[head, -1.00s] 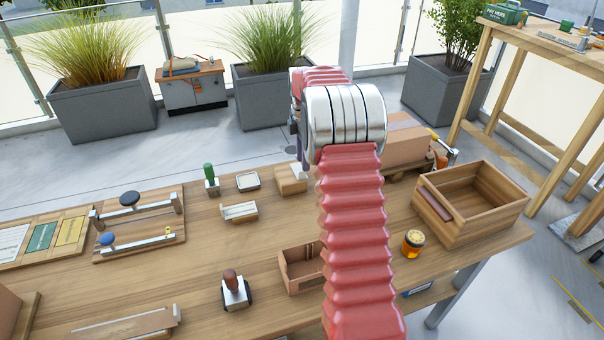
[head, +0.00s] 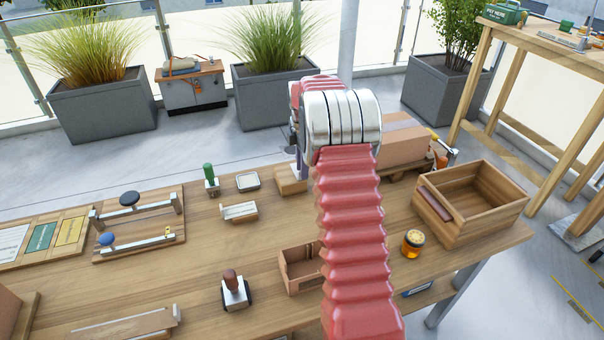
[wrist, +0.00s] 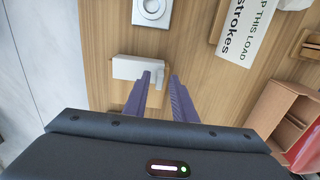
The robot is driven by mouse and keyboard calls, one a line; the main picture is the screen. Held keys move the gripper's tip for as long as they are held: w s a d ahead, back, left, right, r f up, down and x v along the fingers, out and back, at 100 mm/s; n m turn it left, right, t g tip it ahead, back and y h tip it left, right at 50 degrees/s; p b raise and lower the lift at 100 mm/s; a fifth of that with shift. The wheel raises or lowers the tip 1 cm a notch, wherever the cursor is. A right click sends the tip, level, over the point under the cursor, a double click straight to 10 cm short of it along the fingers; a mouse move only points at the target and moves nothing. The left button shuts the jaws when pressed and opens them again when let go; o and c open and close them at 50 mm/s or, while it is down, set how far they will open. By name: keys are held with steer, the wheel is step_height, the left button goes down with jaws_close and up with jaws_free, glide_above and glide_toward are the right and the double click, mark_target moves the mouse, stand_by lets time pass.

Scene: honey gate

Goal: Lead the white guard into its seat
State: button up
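The white guard (wrist: 138,68) is a pale block with a short arm at its right end, seen in the wrist view. It lies at a wooden block (wrist: 116,92), which shows in the head view (head: 290,186) on the bench behind my arm. My gripper (wrist: 161,77) has two purple fingers, apart from each other. The guard's right end lies at and between the fingertips; I cannot tell whether they touch it. In the head view my gripper (head: 301,175) is mostly hidden by my arm, and it covers most of the guard. I cannot make out the seat.
A square metal tray (head: 248,181) and a printed sign (head: 240,211) stand left of the guard. A larger crate (head: 480,205) stands at right.

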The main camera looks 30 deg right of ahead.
jaws_close()
stand_by(0.5)
step_height(320, 180, up, 10)
stand_by(0.6)
stand_by(0.4)
steer(key=a+r+m, duration=0.3)
steer(key=a+m, duration=0.6)
steer(key=a, duration=0.5)
steer(key=w+a+r+m, duration=0.1)
steer(key=a+r+m, duration=0.3)
steer(key=a+m, duration=0.5)
steer(key=shift+w+a+r+m, duration=0.15)
steer(key=shift+a+r+m, duration=0.15)
steer(key=shift+a, duration=3)
